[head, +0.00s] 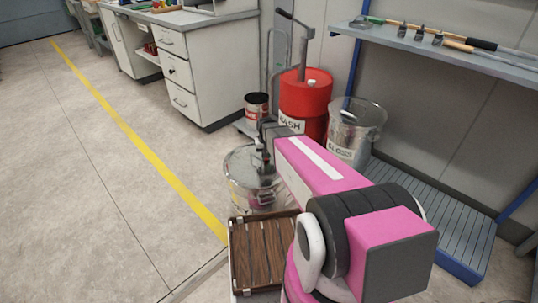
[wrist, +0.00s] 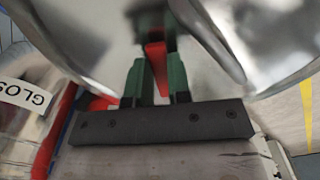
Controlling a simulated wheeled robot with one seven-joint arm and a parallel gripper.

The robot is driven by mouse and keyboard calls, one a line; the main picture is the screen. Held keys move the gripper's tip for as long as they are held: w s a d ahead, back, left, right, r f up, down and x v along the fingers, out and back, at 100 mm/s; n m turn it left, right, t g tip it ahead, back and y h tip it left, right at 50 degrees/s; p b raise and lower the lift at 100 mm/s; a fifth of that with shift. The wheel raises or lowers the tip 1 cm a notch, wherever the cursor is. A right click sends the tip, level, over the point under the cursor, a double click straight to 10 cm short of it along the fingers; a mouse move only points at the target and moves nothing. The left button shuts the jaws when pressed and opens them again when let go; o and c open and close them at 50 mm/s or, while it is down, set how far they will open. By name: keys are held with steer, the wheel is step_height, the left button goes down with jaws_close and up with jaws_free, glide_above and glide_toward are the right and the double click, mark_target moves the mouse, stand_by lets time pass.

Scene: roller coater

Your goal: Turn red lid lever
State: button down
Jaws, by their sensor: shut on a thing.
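The red lid lever (wrist: 156,57) shows in the wrist view as a short red strip between the two green fingers of my gripper (wrist: 157,72). My gripper is shut on it. Shiny metal surfaces rise on both sides of the fingers and fill the upper part of that view. In the head view, a metal pot with a lid (head: 240,170) stands on the floor left of my pink arm. My gripper (head: 265,158) is over the lid there, and the lever is hidden behind my gripper and arm.
A red WASH drum (head: 305,98) with a pump and a clear GLOSS bucket (head: 348,138) stand close behind my arm. A small open can (head: 257,105) is behind the pot. A wooden-slatted crate (head: 262,255) lies in front. The floor at left is clear.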

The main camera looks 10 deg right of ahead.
steer(key=shift+a+m, duration=0.6)
steer(key=shift+m, duration=0.2)
steer(key=c, duration=1)
jaws_free()
steer(key=shift+c, duration=0.2)
